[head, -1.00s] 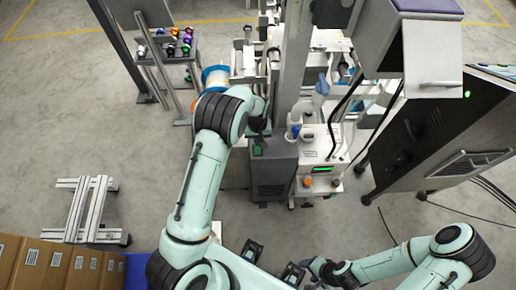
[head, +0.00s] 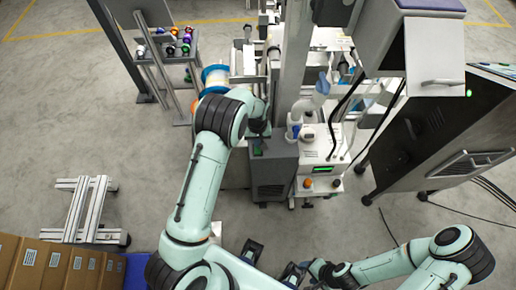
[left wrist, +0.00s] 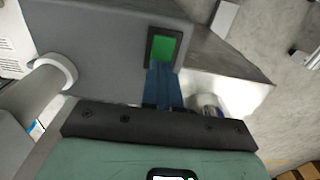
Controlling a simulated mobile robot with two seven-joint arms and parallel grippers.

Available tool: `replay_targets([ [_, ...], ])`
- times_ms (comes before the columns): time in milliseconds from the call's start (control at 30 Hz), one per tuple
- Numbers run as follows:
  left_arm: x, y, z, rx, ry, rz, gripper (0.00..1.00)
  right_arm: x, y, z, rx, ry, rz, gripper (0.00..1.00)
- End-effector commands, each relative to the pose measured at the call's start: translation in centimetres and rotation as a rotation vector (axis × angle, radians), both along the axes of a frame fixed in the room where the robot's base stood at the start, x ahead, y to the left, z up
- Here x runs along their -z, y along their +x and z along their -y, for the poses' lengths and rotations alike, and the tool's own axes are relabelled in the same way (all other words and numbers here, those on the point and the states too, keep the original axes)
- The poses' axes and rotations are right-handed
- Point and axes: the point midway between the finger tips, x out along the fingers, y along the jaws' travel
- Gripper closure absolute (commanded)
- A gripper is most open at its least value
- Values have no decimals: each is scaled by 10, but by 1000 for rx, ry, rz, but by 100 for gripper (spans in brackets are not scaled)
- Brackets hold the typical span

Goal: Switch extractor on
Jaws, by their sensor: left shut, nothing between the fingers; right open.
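The extractor (head: 272,172) is a dark grey box at the middle of the head view. A green switch in a dark frame (left wrist: 163,48) is on its top, large in the left wrist view; it also shows as a small green patch in the head view (head: 257,150). My left gripper (left wrist: 162,85) is shut and empty, its bluish fingers reaching to the lower edge of the switch frame. I cannot tell whether they touch it. In the head view my left forearm partly hides this gripper. My right gripper (head: 272,264) is open and empty near the bottom edge.
A white machine with a small green display (head: 322,170) stands right beside the extractor. A metal post (head: 290,75) rises behind it. A large dark cabinet (head: 430,130) is at the right. Cardboard boxes (head: 50,262) line the bottom left. Floor left of my left arm is mostly clear.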

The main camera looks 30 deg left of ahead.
Motion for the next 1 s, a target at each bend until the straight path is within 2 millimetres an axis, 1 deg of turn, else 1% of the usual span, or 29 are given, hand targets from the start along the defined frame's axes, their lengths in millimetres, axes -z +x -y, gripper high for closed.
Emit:
replay_targets([
  [567, 9, 0, 0, 0, -1, -1, 100, 6, -3, 0, 0, 0, -3, 40],
  [667, 9, 0, 0, 0, -1, -1, 100, 5, -2, 0, 0, 0, -2, 40],
  [767, 5, 0, 0, 0, -1, -2, 100, 3, -1, 0, 0, 0, -1, 40],
  [1000, -14, 1, 0, 0, 0, 0, 100, -10, 5, 0, 0, 0, 6, 40],
])
